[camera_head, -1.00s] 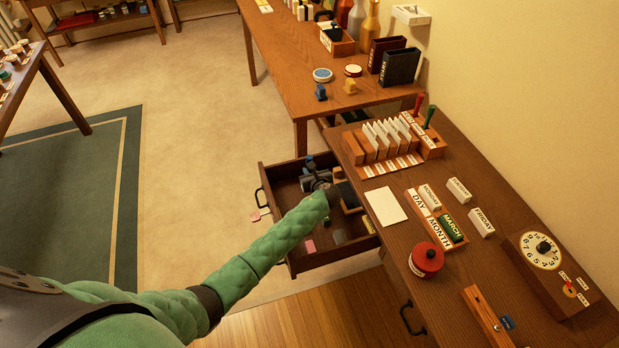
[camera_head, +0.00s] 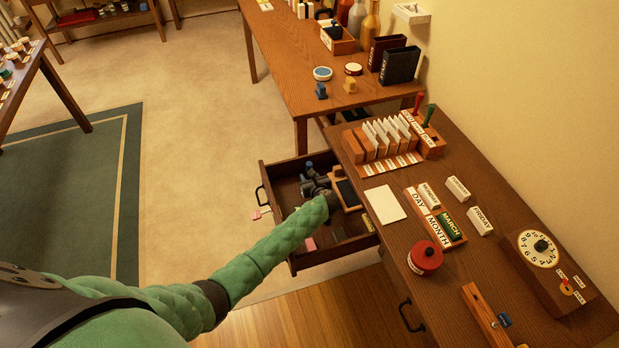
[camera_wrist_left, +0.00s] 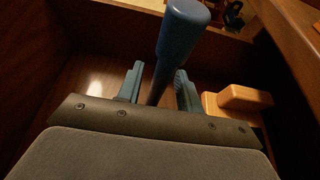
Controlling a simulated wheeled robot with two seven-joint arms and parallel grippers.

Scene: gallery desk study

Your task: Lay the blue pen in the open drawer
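The open drawer (camera_head: 277,198) juts out on the left side of the right-hand desk. My left gripper (camera_head: 309,176) is down inside it, with my wrist above hiding part of the contents. In the left wrist view, the two fingers of my left gripper (camera_wrist_left: 159,84) stand apart, with gaps on both sides of a dark shaft. The blue pen (camera_wrist_left: 184,27) is there between and beyond the fingers, tilted, with its thick blue end toward the top. Its lower end is hidden by the gripper body. My right gripper is not in view.
The drawer also holds a wooden block or tray (camera_head: 345,195), a pink piece (camera_head: 310,244) and other small items. A white card (camera_head: 385,205) and a red round container (camera_head: 425,258) are on the desk to the right. Carpet lies open left of the drawer.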

